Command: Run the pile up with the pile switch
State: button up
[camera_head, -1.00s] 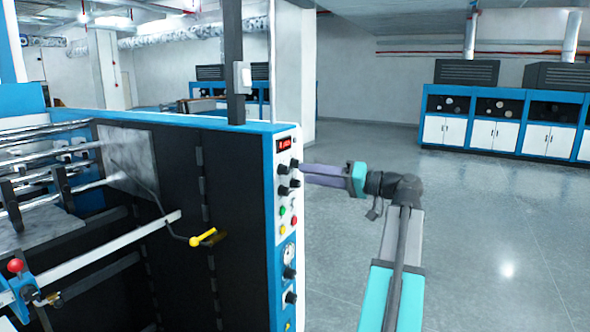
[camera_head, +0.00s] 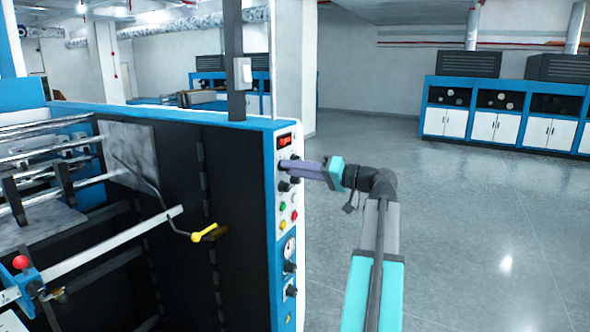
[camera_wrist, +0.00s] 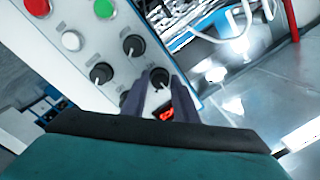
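The control panel (camera_head: 286,200) is on the end of the blue and white machine, with a red display (camera_head: 284,141), black knobs and coloured buttons. My gripper (camera_head: 283,165) is at the upper knobs, and its fingers cover part of that row. In the wrist view the two dark fingers (camera_wrist: 159,85) are apart, one on each side of a black knob (camera_wrist: 159,76) beside the red display (camera_wrist: 166,115). Whether they press on the knob cannot be told. Other black knobs (camera_wrist: 133,45) lie close by. I cannot read which knob is the pile switch.
A yellow-gripped handle (camera_head: 204,233) sticks out from the machine's dark side. A red ball knob (camera_head: 20,262) is at lower left. The grey floor (camera_head: 450,230) on the right is clear, with blue and white cabinets (camera_head: 500,120) at the back.

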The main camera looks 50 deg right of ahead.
grip_shut()
